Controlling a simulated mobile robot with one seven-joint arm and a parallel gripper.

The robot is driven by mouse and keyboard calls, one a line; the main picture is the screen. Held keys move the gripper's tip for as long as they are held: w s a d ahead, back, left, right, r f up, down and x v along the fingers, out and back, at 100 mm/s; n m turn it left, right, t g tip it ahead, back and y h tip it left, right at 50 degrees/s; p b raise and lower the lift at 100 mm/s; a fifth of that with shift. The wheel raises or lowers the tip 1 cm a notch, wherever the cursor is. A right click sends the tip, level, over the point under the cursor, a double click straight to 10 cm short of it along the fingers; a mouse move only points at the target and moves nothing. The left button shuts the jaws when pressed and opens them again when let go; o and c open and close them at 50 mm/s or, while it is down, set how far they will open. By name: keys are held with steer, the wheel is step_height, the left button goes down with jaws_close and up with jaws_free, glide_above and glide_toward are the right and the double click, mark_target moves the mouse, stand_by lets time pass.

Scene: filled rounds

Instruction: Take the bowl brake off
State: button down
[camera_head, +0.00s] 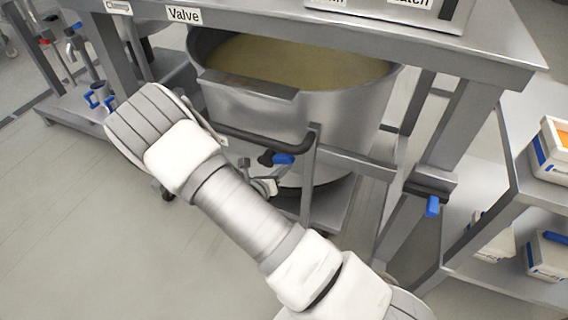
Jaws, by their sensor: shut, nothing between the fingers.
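The large steel bowl (255,108) holds a yellowish liquid and stands under the steel bench, on a low wheeled base. A small blue-ended lever (283,159) with a dark pivot is low at the bowl's front, below the dark curved bar; it may be the bowl brake, but no label on it is readable. My arm crosses the view from bottom right and bends at the upper left. What looks like my gripper's tip (265,187) shows past the arm's edge, just below and left of the lever. It looks shut and empty; contact cannot be told. The rest is hidden.
A bench (370,45) with a "Valve" label runs over the bowl. Another blue handle (432,206) is on a bracket at its right leg. Blue-handled fittings (97,97) are at left. A shelf with white-and-blue boxes (553,150) is at right. The floor at lower left is clear.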

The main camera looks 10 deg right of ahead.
mark_target(283, 158)
steer(key=r+n+p, duration=0.2)
steer(key=shift+w+a+h+p, duration=0.2)
steer(key=shift+h+p, duration=0.2)
steer(key=shift+w+a+r+n+h+p, duration=0.15)
steer(key=shift+r+n+h+p, duration=0.15)
steer(key=shift+n+p, duration=0.25)
steer(key=shift+w+a+r+n+h+p, duration=0.15)
steer(key=shift+r+n+h+p, duration=0.15)
steer(key=shift+n, duration=0.35)
steer(key=n, duration=0.1)
steer(key=w+a+r+n+h+p, duration=0.1)
steer(key=n, duration=0.1)
steer(key=a+n, duration=0.1)
steer(key=shift+w+a+r+n+h, duration=0.15)
steer(key=shift+w+r+n+h, duration=0.15)
steer(key=shift+h, duration=0.1)
steer(key=shift+a, duration=0.1)
